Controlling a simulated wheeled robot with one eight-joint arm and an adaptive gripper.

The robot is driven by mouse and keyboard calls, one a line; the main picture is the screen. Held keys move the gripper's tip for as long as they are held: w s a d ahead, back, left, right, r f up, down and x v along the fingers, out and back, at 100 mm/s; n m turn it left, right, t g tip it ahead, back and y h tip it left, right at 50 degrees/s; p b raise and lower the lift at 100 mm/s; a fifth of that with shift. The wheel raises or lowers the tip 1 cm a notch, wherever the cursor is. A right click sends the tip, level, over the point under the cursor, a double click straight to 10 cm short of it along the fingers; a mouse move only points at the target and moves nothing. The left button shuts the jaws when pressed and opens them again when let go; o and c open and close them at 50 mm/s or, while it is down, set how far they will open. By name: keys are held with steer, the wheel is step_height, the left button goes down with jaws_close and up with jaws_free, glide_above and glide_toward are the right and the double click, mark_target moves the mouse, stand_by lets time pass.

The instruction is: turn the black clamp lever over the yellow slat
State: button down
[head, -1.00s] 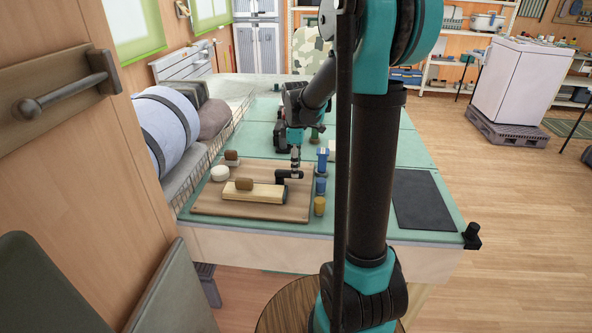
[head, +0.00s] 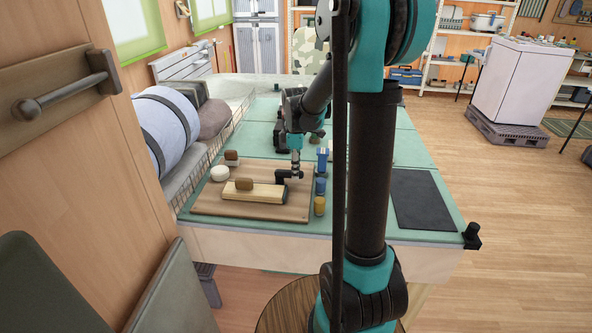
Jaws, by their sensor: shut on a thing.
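The yellow slat (head: 262,194) lies on a brown wooden board (head: 228,211) on the green-topped table, with a brown block on its left part. The black clamp lever (head: 283,177) stands at the slat's back right end. Its arm points right, towards my gripper; whether any of it lies over the slat is hard to tell at this size. My gripper (head: 296,171) points down from above and is shut on the lever's right end. The fingertips are small and partly merge with the dark lever.
A wire rack with rolls borders the left. A dark mat (head: 423,199) lies right.

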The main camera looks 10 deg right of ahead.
mark_target(276, 187)
steer(key=shift+s, duration=0.1)
stand_by(0.3)
steer(key=s+m, duration=0.1)
steer(key=m, duration=0.1)
steer(key=s+a+m, duration=0.1)
steer(key=m, duration=0.2)
steer(key=shift+a, duration=0.2)
steer(key=m, duration=0.1)
steer(key=s+a+m, duration=0.1)
steer(key=m, duration=0.2)
steer(key=shift+s+a+m, duration=0.2)
steer(key=shift+a+m, duration=0.1)
steer(key=shift+a, duration=0.1)
steer(key=a+m, duration=0.1)
steer(key=m, duration=0.1)
steer(key=a+m, duration=0.1)
steer(key=m, duration=0.1)
steer(key=shift+s+a+m, duration=0.1)
steer(key=shift+s+m, duration=0.1)
steer(key=shift+m, duration=0.1)
steer(key=shift+w+a+m, duration=0.1)
steer(key=shift+a+m, duration=0.4)
steer(key=shift+m, duration=0.5)
steer(key=shift+w+a+m, duration=0.1)
steer(key=shift+a+m, duration=0.4)
steer(key=shift+m, duration=0.5)
steer(key=c, duration=1.3)
jaws_free()
steer(key=shift+r, duration=0.1)
